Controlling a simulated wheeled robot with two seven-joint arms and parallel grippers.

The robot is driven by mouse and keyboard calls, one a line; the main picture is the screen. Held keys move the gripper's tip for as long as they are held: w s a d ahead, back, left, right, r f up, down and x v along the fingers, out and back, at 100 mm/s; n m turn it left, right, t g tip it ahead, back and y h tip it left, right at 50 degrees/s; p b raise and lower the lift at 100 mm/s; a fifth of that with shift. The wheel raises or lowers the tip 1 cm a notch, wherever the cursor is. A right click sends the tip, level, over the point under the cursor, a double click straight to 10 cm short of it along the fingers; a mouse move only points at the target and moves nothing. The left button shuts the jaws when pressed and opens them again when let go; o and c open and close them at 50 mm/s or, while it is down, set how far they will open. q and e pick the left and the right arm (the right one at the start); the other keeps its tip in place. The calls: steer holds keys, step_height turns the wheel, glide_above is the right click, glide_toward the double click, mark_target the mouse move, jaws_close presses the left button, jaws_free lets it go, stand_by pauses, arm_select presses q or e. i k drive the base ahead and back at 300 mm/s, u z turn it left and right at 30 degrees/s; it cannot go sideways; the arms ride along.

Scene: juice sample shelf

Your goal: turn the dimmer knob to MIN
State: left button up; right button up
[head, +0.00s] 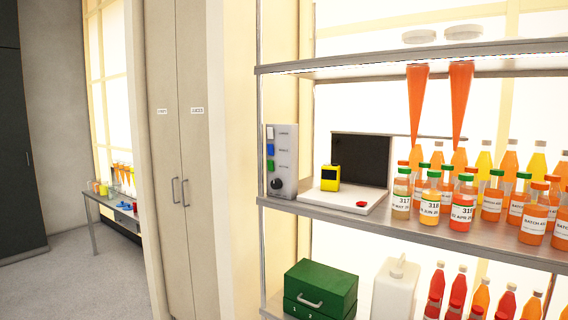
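A grey control panel (284,160) stands upright at the left end of the middle shelf. Neither of my grippers shows in the head view.
Right of the panel, a white tray (343,203) holds a yellow device (330,178) before a dark board (360,158). Several juice bottles (462,200) crowd the shelf's right side. A green box (320,288) stands below. Closed cabinet doors (180,150) are at left.

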mark_target(276, 183)
steer(key=k, duration=0.65)
steer(key=u, duration=0.8)
steer(key=i, duration=2.75)
steer(key=z, duration=1)
